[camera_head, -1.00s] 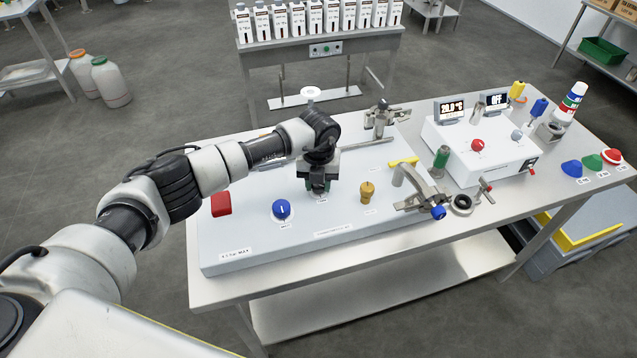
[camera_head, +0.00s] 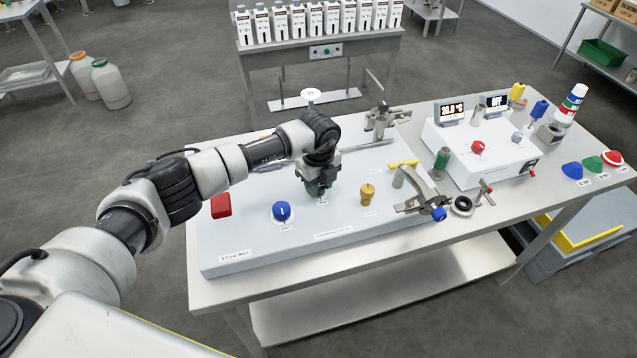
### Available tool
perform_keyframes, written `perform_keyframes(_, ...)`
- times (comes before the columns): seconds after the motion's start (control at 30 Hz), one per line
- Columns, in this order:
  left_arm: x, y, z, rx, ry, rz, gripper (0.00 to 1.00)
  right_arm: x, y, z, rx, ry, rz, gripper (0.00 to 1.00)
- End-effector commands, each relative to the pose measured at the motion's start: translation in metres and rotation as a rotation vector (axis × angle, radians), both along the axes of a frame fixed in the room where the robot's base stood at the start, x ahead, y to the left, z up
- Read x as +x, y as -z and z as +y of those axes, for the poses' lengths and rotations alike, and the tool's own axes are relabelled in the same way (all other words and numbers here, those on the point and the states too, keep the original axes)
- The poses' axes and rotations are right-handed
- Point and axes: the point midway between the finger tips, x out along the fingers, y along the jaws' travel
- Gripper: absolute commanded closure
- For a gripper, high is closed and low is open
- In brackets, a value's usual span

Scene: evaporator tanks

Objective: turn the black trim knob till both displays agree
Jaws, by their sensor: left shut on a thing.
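My left gripper (camera_head: 316,189) points down at the white panel (camera_head: 350,228), between a blue knob (camera_head: 281,211) and a brass-yellow knob (camera_head: 367,193). It is shut on the black trim knob, which its fingers and body hide almost wholly. A small label shows just below the fingertips. My right gripper is out of view.
A red square button (camera_head: 220,206) lies left of the blue knob. A bent metal pipe with a blue valve knob (camera_head: 438,214) stands to the right, near a yellow handle (camera_head: 404,162). A clamp fitting (camera_head: 381,118) stands behind. The panel's front strip is clear.

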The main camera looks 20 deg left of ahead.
Motion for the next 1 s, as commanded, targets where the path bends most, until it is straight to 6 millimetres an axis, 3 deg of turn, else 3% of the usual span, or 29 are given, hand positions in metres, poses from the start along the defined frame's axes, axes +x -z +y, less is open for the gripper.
perform_keyframes(0.57, 0.0017, -0.0022, 0.0004, 0.001, -0.034, -0.006, 0.90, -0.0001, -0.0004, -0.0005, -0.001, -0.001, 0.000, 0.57)
perform_keyframes(0.6, 0.0017, -0.0022, 0.0004, 0.001, -0.034, -0.006, 0.63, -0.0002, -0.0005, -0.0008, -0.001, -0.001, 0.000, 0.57)
perform_keyframes(0.73, 0.0013, -0.0018, 0.0003, 0.001, -0.033, -0.004, 0.43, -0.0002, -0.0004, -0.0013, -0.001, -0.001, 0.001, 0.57)
perform_keyframes(1.0, 0.0006, -0.0010, 0.0002, 0.000, -0.033, -0.002, 0.41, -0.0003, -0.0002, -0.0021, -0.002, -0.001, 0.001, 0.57)
